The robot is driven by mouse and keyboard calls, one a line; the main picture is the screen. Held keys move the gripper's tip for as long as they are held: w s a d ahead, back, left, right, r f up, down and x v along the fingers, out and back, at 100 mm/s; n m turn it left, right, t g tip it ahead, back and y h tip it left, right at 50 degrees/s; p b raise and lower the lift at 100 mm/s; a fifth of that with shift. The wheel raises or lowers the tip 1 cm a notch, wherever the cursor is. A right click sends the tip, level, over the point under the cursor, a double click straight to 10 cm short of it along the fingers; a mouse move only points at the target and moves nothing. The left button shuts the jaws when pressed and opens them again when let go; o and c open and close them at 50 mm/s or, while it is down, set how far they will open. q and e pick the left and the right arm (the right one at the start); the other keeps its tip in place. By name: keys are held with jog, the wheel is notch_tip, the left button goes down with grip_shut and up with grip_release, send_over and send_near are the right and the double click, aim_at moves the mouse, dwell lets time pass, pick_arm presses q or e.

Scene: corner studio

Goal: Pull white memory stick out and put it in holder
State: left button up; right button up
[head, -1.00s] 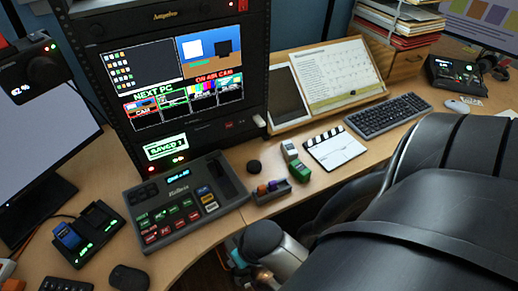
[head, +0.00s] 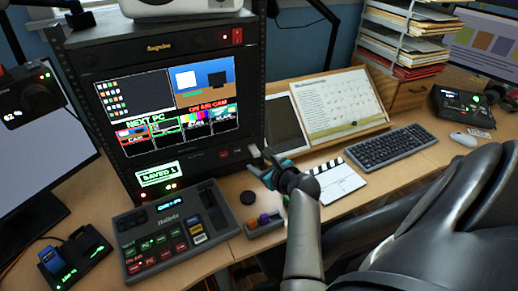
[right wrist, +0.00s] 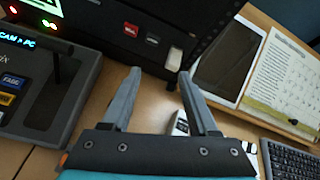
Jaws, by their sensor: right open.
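The white memory stick (head: 254,151) sticks out of the lower right front of the black rack unit. It also shows in the right wrist view (right wrist: 174,59), just beyond my fingertips. My right gripper (head: 262,163) is in front of it, open and empty. In the right wrist view its two fingers (right wrist: 160,74) point at the rack, with the stick a little right of the middle of the gap. The holder (head: 250,233) is a small grey tray on the desk with orange and purple sticks in it; my right arm covers its right side. My left gripper is not in view.
A clapperboard (head: 339,182), a keyboard (head: 391,147) and a calendar stand (head: 332,103) lie to the right. The rack's front face (head: 110,164) is close to my gripper.

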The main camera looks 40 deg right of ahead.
aim_at(255, 150)
jog(key=d+m, duration=0.1)
jog(key=m, duration=0.1)
jog(key=d+m+h, duration=0.1)
jog(key=m, duration=0.1)
jog(key=shift+w+f, duration=0.1)
jog(key=shift+w, duration=0.05)
jog(key=b+x, duration=0.4)
jog(key=b, duration=0.1)
jog(key=shift+w+d+f, duration=0.15)
jog(key=shift+w+f, duration=0.1)
jog(key=x, duration=0.2)
jog(key=shift+w+d+b, duration=0.15)
jog(key=shift+w+b, duration=0.2)
jog(key=shift+w, duration=0.1)
jog(key=shift+w+d+f, duration=0.2)
jog(key=shift+w, duration=0.35)
jog(key=shift+p, duration=0.3)
